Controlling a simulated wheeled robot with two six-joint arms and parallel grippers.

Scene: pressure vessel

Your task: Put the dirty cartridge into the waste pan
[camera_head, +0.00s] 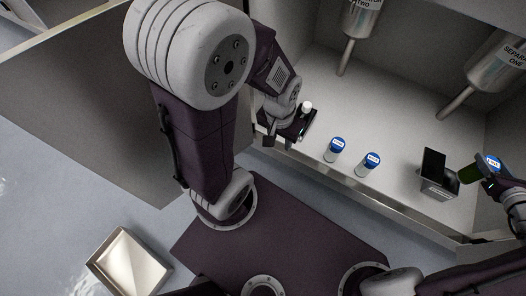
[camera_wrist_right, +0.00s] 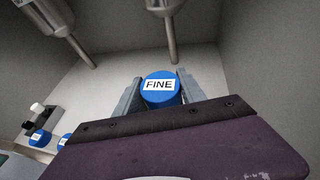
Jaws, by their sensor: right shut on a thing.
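My right gripper (camera_head: 489,185), at the right edge of the head view, is shut on a cartridge with a dark green body (camera_head: 469,174) and a blue cap. The cartridge is tilted and held above the bench. In the right wrist view its blue cap (camera_wrist_right: 161,88), labelled FINE, sits between the two fingers. The waste pan (camera_head: 104,262) is a shallow beige tray on the floor at the lower left, empty and far from the cartridge. My left gripper (camera_head: 296,124) is over the bench's front edge beside a small white-topped thing (camera_head: 307,107); its fingers are unclear.
Two pale cartridges with blue caps (camera_head: 335,150) (camera_head: 369,163) stand near the bench's front edge. A black box-like holder (camera_head: 437,172) stands left of my right gripper. Metal separators (camera_head: 362,18) (camera_head: 496,62) hang above the bench. An upright panel (camera_head: 85,95) stands at the left.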

